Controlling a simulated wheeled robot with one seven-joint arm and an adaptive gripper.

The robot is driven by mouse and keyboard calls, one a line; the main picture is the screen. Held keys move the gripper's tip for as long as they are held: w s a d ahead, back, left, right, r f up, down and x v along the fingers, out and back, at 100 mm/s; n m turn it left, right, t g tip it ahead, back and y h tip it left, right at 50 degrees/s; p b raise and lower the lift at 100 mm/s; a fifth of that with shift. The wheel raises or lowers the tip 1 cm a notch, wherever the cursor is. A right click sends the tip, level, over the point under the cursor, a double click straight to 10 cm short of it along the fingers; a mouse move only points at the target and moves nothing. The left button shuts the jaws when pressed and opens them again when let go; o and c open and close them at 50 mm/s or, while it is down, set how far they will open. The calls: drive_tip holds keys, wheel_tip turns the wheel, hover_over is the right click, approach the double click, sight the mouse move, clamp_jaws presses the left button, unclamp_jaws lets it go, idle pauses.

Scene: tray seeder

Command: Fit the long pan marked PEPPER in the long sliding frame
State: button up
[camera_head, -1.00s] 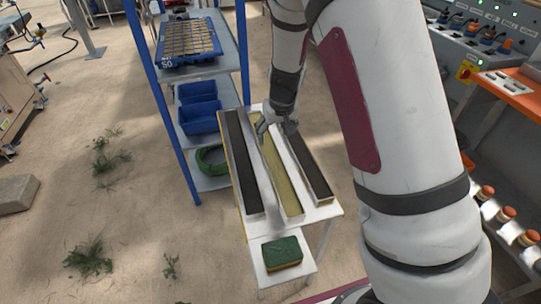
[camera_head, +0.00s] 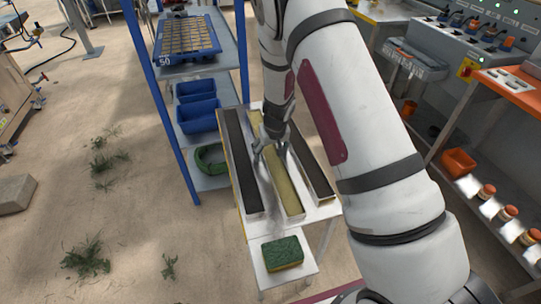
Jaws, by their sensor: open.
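Three long narrow pans lie side by side on a small white table (camera_head: 320,214). The left pan (camera_head: 256,216) holds dark stuff, the middle pan (camera_head: 297,217) pale yellow stuff, and the right pan (camera_head: 327,196) dark stuff. No PEPPER marking is readable on any of them. My gripper (camera_head: 271,156) is open and points down at the middle pan, with a finger towards each of its long sides. I cannot tell whether it touches the pan. I cannot make out the long sliding frame.
A green sponge (camera_head: 283,252) lies on a lower shelf in front. A control panel (camera_head: 477,50) and orange-edged bench (camera_head: 510,92) stand at right.

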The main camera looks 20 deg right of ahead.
drive_tip(key=c, duration=1.5)
clamp_jaws()
drive_tip(key=shift+w+r, duration=0.1)
drive_tip(key=shift+r, duration=0.05)
